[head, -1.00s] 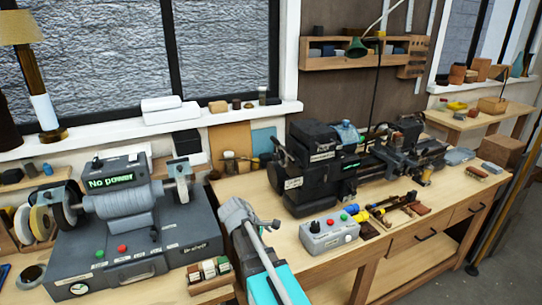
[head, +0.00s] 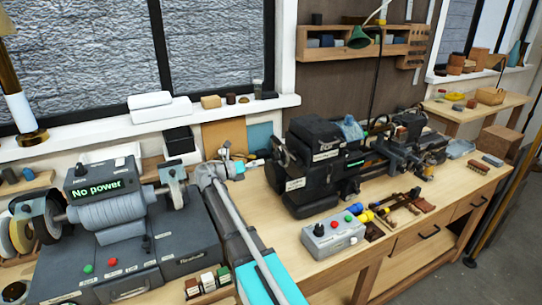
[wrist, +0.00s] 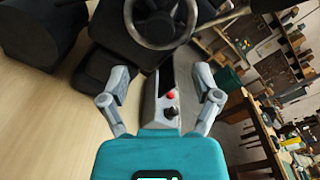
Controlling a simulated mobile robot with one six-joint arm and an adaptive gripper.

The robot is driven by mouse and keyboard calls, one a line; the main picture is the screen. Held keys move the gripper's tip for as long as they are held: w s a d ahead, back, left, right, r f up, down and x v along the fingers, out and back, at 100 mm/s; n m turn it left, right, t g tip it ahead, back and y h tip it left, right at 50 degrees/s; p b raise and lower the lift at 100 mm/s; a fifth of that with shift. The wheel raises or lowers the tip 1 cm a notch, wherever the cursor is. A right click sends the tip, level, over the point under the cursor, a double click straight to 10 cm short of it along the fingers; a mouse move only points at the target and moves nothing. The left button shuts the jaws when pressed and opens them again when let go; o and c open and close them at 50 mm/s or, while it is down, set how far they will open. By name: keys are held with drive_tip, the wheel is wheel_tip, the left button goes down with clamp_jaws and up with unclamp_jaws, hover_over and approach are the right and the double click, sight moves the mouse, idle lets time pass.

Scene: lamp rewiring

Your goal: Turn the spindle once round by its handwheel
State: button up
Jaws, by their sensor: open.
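The handwheel (wrist: 162,18) shows at the top of the wrist view as a dark wheel with a pale metal rim and spokes, partly cut off by the frame. It sits at the end of the black lathe (head: 315,160), whose left end faces my arm in the head view. My gripper (wrist: 160,98) is open and empty, its two grey fingers spread wide below the wheel in the wrist view and apart from it. In the head view it is small, left of the lathe, and its fingers are hard to make out. The spindle itself cannot be made out.
A grey control box (head: 333,235) stands on the bench in front of the lathe. A grey machine (head: 125,220) reading "No power" stands at left. Hand tools (head: 405,205) lie right of the box. A window sill (head: 110,128) runs behind.

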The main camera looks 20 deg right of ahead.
sight(273, 157)
drive_tip(key=shift+w+r+n, duration=0.3)
drive_tip(key=shift+w+r, duration=0.05)
drive_tip(key=shift+w, duration=0.1)
drive_tip(key=shift+d, duration=3.75)
drive_tip(key=shift+c, duration=0.3)
clamp_jaws()
